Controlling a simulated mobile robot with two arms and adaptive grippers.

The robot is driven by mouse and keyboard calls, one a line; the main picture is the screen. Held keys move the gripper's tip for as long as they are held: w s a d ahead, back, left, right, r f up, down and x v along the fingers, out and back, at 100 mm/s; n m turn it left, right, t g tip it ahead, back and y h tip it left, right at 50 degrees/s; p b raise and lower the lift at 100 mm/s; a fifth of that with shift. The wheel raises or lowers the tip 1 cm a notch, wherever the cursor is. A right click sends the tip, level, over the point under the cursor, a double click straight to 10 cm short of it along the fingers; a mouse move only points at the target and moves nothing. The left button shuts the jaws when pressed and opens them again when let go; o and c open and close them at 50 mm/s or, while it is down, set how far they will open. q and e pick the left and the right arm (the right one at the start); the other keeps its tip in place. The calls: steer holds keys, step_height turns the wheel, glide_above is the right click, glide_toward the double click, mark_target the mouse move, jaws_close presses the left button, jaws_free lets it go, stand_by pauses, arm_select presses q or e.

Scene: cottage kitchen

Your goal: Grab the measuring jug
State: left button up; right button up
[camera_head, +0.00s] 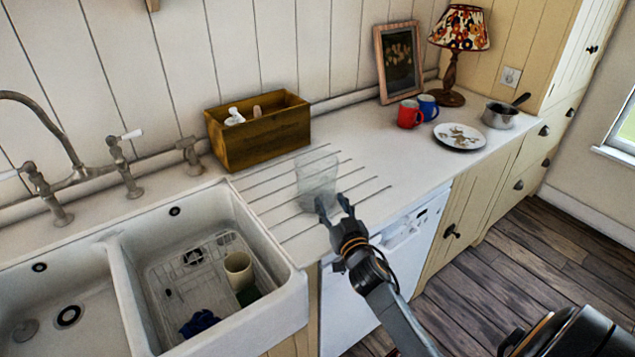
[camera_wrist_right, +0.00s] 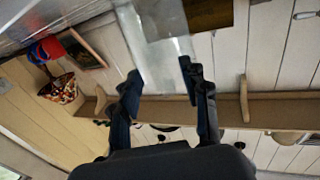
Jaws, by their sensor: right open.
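The measuring jug (camera_head: 317,172) is a clear, see-through vessel standing on the grooved drainboard to the right of the sink. My right gripper (camera_head: 335,207) is at the jug's near side, low down, with its fingers pointing at it. In the right wrist view the jug (camera_wrist_right: 163,35) shows as a pale clear shape just ahead of and between the open fingertips (camera_wrist_right: 160,74). The gripper is open and holds nothing. Whether a finger touches the glass cannot be told. My left gripper is not in view.
A wooden box (camera_head: 262,132) with bottles stands behind the jug. The double sink (camera_head: 290,283) is to the left, its tap (camera_head: 60,130) behind. A red mug (camera_head: 409,114), blue mug (camera_head: 428,107), plate (camera_head: 460,136), saucepan (camera_head: 499,116) and lamp (camera_head: 461,30) stand farther right.

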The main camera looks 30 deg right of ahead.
mark_target(318, 186)
steer(key=x, duration=0.2)
steer(key=shift+w, duration=0.35)
steer(key=shift+s, duration=0.1)
jaws_close()
